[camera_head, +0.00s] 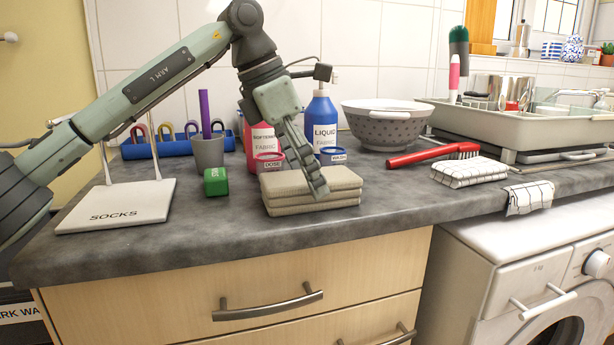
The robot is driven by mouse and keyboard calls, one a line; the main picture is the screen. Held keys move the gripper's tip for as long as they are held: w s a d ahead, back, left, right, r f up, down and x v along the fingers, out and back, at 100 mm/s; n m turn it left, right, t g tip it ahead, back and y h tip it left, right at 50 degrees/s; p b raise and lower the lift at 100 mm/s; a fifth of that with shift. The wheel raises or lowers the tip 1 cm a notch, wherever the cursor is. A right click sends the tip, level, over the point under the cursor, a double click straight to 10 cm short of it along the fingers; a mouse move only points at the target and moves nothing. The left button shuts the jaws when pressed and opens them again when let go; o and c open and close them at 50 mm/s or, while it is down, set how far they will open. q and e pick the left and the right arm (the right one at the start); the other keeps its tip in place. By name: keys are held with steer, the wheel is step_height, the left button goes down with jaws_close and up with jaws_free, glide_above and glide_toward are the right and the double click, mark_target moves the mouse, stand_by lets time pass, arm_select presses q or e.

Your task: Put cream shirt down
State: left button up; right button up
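The cream shirt (285,203) is a thick folded stack of beige cloth. It rests on the grey counter (400,210), near the front edge at the middle. My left gripper (318,188) reaches down from above, its fingers in front of the right half of the shirt. The fingers line up one over the other from this side, so I cannot tell whether they are open or shut on the cloth. My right gripper is not in view.
A green block (216,182) and the socks stand (118,205) are left of the shirt. Blue (322,120) and pink bottles with small cups stand behind it. A colander (385,130), red brush (430,155) and checked cloth (468,172) are right. Counter between shirt and checked cloth is clear.

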arm_select(q)
steer(key=v, duration=1)
steer(key=shift+p, duration=0.35)
steer(key=shift+v, duration=0.85)
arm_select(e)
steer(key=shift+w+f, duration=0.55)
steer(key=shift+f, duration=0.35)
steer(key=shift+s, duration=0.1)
